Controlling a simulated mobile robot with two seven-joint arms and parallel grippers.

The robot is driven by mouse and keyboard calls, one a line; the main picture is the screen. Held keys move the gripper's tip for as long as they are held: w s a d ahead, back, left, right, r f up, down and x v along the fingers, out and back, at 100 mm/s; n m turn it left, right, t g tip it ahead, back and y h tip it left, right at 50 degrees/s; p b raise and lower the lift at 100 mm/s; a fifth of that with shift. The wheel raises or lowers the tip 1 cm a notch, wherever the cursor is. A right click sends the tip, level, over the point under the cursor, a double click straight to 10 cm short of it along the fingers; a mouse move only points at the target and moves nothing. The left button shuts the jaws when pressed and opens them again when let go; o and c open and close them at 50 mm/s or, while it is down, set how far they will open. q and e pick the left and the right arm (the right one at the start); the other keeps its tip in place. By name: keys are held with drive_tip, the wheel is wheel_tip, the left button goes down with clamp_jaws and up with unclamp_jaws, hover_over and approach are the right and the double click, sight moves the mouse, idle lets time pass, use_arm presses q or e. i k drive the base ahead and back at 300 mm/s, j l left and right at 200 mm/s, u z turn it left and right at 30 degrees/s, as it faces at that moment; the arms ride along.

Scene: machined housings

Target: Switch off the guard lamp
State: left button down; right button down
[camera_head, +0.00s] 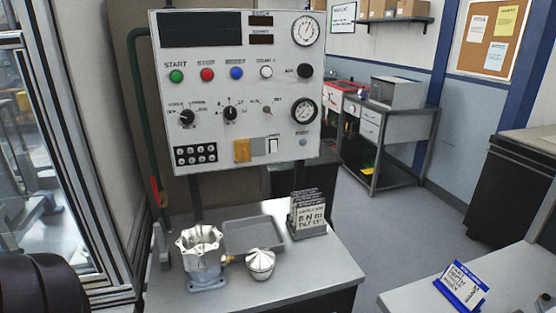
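The control panel (237,95) stands upright behind the small table. A white rocker switch (272,146) sits low on it, right of a yellow cover or plate (241,150). A small grey round lamp or button (303,142) is at the lower right; its label is too small to read. I cannot tell which control belongs to the guard lamp, or whether any lamp is lit. Green (176,76), red (207,74), blue (236,72) and white (266,71) buttons form a row. Neither gripper shows in view.
The table below holds a machined housing (201,262), a silver domed part (261,264), a grey tray (255,234) and a card holder (309,213). A blue-framed sign (462,287) stands on another surface at lower right. The space before the panel's face is clear.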

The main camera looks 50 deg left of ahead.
sight(273, 144)
drive_tip(key=l+u, duration=0.1)
drive_tip(key=u, duration=0.35)
drive_tip(key=k+l+u, duration=0.1)
drive_tip(key=u, duration=0.3)
drive_tip(key=k+u, duration=0.1)
drive_tip(key=u, duration=0.35)
drive_tip(key=k+l+u, duration=0.1)
drive_tip(key=u, duration=0.3)
